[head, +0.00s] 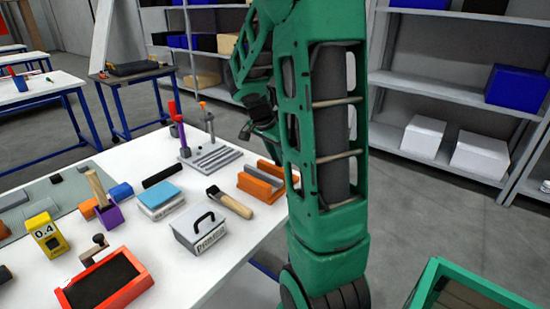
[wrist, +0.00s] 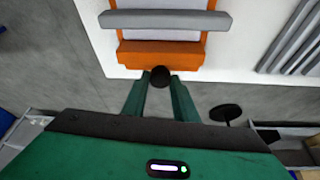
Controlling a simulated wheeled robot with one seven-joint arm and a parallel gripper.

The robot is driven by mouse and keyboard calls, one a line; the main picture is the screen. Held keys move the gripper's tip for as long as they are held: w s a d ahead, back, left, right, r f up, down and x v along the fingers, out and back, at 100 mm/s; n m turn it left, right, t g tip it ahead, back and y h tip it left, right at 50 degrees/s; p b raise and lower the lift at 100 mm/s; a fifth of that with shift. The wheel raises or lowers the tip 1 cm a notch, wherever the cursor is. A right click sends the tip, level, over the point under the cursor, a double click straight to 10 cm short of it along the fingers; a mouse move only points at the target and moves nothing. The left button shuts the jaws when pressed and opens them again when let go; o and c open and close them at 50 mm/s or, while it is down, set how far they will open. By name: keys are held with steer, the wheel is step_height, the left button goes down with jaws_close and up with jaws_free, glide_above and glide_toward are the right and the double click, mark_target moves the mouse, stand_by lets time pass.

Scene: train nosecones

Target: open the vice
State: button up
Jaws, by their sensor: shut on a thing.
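The vice (head: 262,181) stands near the right edge of the white table in the head view, with orange ends and grey parts between them. In the wrist view its orange end block (wrist: 160,58) is near the top middle, with a grey bar (wrist: 165,20) across beyond it. My gripper (wrist: 159,80) is at the outer face of this orange block. Its two green fingers are shut on a dark round knob (wrist: 160,77). The fingertips partly cover the knob. In the head view my arm hides the gripper and part of the vice.
Beside the vice lie a wooden-handled brush (head: 232,203) and a grey box with a black handle (head: 201,231). A grooved grey plate with posts (head: 210,158) stands behind. Grey shelves (head: 440,100) are at the back right. A dark disc (wrist: 225,113) shows right of my fingers.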

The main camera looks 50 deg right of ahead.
steer(key=n+t, duration=0.2)
steer(key=n, duration=0.3)
steer(key=shift+r, duration=0.15)
steer(key=n, duration=0.2)
steer(key=n+t+y, duration=0.1)
steer(key=n, duration=0.2)
steer(key=shift+s+d+t, duration=0.1)
steer(key=shift+s+t, duration=0.05)
steer(key=shift+t, duration=0.15)
steer(key=shift+s+a+f, duration=0.15)
steer(key=shift+a+f, duration=0.05)
steer(key=shift+f, duration=0.1)
stand_by(0.6)
steer(key=o, duration=1)
